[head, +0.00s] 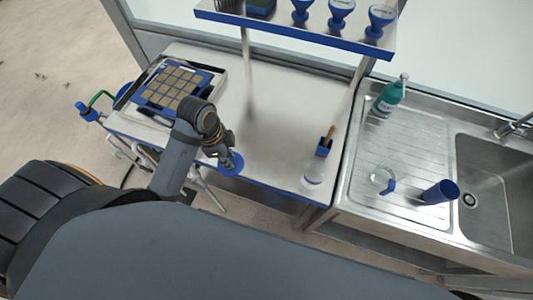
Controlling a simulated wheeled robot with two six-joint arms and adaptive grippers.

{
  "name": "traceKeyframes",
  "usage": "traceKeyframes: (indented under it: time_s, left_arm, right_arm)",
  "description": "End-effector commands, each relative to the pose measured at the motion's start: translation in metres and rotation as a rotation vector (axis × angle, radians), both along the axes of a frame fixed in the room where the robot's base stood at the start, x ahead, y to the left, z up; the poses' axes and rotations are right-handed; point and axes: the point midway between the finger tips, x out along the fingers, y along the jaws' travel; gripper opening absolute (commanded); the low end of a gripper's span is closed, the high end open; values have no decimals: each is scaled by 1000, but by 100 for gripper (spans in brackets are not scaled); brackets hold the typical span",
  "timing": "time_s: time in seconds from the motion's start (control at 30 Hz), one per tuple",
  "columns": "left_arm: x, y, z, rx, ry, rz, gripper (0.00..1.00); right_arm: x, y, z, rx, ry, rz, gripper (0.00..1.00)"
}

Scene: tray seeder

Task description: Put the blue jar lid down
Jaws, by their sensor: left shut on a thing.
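The blue jar lid (231,166) is a flat blue disc near the front edge of the white-topped table (263,122). My left gripper (226,157) is shut on the lid and reaches it from above. Whether the lid touches the tabletop or hangs just above it, I cannot tell. A clear jar (314,172) stands to the right, near the table's front right corner. My right gripper does not show in the head view.
A seed tray (200,86) lies at the table's back left. A small blue holder (323,148) stands behind the jar. A shelf (290,30) spans the back. Right is a steel sink (493,185) with a green bottle (389,96) and blue cup (440,191). The table's middle is clear.

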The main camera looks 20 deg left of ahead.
Motion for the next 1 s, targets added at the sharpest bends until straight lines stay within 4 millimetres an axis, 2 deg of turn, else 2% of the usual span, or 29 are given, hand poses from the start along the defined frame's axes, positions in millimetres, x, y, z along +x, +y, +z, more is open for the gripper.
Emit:
traceKeyframes:
  time_s: [0.17,0.27,0.47,0.5,0.6,0.73,1.0]
  left_arm:
    - [12,-9,-6,-8,-2,8,0]
    - [32,-24,-13,-13,0,9,0]
    - [80,-56,-38,-5,3,1,0]
    - [85,-59,-51,-2,5,2,0]
    - [99,-68,-73,-1,2,3,0]
    - [111,-75,-91,1,0,3,0]
    - [117,-80,-103,1,2,4,0]
  right_arm:
    - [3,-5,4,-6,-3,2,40]
    - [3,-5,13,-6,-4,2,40]
    - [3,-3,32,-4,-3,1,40]
    - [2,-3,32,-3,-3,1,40]
    - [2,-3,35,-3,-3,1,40]
    - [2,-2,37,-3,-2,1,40]
    - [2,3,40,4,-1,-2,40]
